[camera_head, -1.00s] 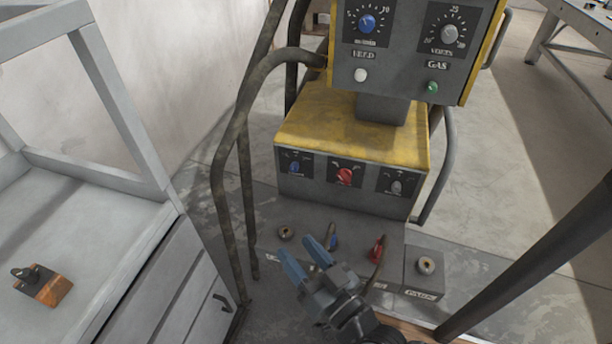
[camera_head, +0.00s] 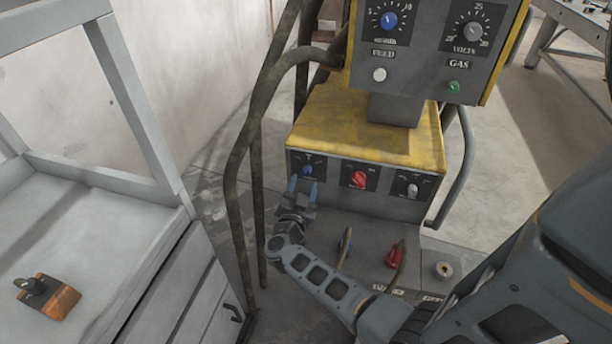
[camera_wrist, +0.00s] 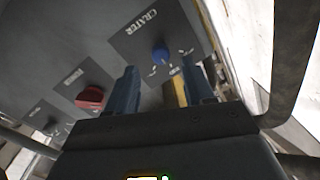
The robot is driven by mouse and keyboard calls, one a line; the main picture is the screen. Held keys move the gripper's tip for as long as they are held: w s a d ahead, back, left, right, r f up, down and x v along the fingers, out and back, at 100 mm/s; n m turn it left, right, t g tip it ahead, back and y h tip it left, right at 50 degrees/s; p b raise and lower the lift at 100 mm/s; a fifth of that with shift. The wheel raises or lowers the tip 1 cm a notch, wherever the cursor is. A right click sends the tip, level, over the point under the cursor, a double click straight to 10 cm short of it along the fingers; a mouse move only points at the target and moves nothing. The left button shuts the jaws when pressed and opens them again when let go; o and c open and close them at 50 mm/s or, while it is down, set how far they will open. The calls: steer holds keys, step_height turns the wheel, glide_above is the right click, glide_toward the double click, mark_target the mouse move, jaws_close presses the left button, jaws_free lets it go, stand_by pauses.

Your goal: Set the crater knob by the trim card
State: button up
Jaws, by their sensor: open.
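The crater knob (camera_head: 307,170) is a small blue knob at the left of the yellow-topped box's front panel. It also shows in the wrist view (camera_wrist: 160,54), under the printed word CRATER, with small marks around it. My gripper (camera_head: 303,187) is open and empty, its two blue fingers pointing up at the panel just below the knob. In the wrist view, the knob lies beyond and between the fingertips, apparently untouched. Its exact pointer setting is too small to read. I cannot make out a trim card in either view.
A red knob (camera_head: 359,179) and a grey knob (camera_head: 412,189) share the panel. The upper control box (camera_head: 425,60) overhangs behind. A dark hose (camera_head: 240,150) hangs close left of my gripper. Red (camera_head: 394,257) and blue-handled levers stand below. A grey bench (camera_head: 110,215) is at left.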

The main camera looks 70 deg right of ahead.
mark_target(307, 174)
steer(key=d, duration=0.5)
steer(key=shift+w, duration=0.35)
jaws_close()
